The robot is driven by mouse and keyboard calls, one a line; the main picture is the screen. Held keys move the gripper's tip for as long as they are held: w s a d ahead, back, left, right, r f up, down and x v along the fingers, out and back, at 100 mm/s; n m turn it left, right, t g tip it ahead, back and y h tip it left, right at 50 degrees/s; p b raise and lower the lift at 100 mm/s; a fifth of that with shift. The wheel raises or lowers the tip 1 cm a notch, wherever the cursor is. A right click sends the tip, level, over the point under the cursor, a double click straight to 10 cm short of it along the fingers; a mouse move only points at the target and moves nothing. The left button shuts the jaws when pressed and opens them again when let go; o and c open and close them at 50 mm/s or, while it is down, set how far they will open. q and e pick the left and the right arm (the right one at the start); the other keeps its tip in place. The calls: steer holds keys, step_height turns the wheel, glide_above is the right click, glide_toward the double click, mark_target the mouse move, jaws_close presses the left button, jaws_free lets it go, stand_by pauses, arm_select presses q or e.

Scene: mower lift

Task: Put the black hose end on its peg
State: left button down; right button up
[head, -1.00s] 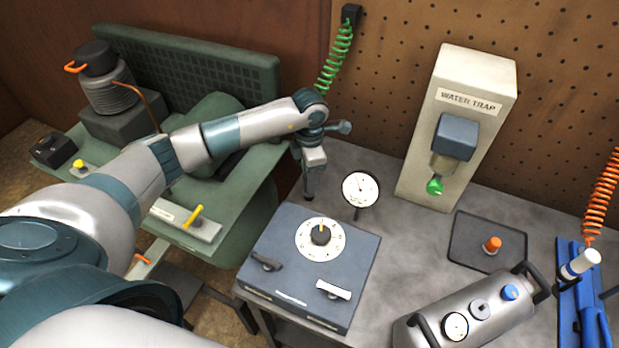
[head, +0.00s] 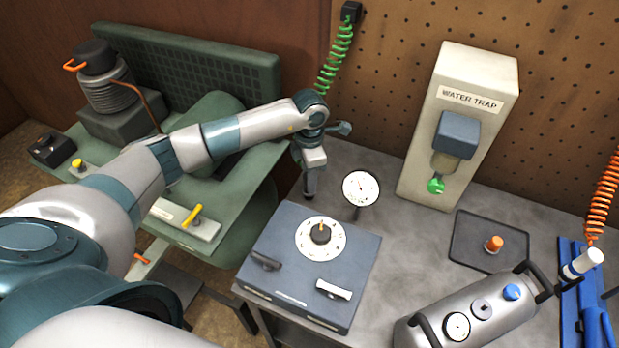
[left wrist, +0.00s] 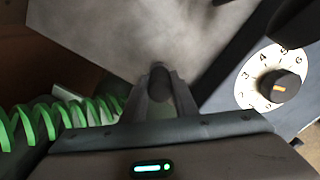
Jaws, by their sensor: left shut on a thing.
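My left gripper (head: 309,192) points down above the grey bench, behind the blue-grey dial box. In the left wrist view its fingers (left wrist: 159,90) are shut on a dark, rounded piece, which looks like the black hose end (left wrist: 159,76). Most of that piece is hidden between the fingers. The green coiled hose (head: 336,58) hangs from a black wall fitting and passes out of sight behind my left arm. Its coils also show at the left of the left wrist view (left wrist: 45,122). I cannot make out the peg. My right gripper is not in view.
The dial box (head: 275,262) and a round gauge (head: 361,187) stand close to my left gripper. The water trap (head: 420,170), a dark mat (head: 470,248) and a silver tank (head: 440,318) are farther right. Bare bench lies between the gauge and the mat.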

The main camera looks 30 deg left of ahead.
arm_select(q)
steer(key=shift+f, duration=0.15)
steer(key=c, duration=1.7)
jaws_free()
steer(key=shift+r+p, duration=2.45)
steer(key=shift+r, duration=3.05)
